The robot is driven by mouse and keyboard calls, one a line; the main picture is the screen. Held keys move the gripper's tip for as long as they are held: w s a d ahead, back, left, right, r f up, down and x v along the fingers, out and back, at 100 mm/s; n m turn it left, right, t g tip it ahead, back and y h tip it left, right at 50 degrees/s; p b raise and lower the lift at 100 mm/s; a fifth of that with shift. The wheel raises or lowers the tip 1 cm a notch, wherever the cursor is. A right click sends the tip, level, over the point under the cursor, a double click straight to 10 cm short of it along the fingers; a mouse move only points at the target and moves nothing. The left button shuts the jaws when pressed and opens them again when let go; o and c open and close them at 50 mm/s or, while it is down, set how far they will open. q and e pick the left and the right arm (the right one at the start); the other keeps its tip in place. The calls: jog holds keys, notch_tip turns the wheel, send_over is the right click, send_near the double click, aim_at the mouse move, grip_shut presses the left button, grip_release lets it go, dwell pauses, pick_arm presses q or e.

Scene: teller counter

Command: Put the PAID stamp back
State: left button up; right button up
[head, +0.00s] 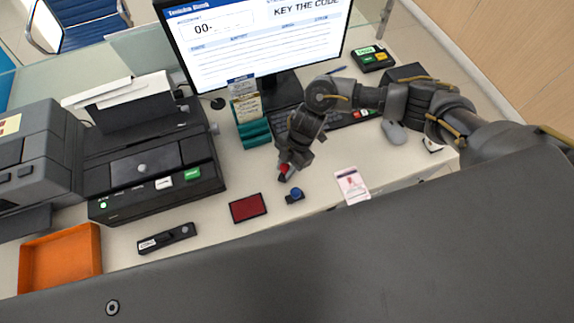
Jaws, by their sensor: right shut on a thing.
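My right gripper (287,168) is shut on a small red-topped stamp (285,170), which it partly hides. The stamp's label cannot be read, and I cannot tell if its base touches the counter. A blue-knobbed stamp (296,193) stands just below the gripper in the picture. A dark red ink pad (248,207) lies on the counter to the left of the blue-knobbed stamp. My left gripper is not in view.
A teal holder with paper slips (254,133) stands behind the gripper, near the monitor (255,45) and keyboard (345,118). A card (352,185) lies to the right. A stapler-like black device (167,238), orange tray (60,262) and black machine (155,180) stand left.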

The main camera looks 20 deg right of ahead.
jog(key=o, duration=0.4)
jog(key=shift+f, duration=0.15)
jog(key=shift+c, duration=0.2)
jog(key=o, duration=0.4)
jog(key=shift+o, duration=0.2)
jog(key=b+v, duration=0.1)
jog(key=v, duration=1.1)
jog(key=shift+b, duration=0.3)
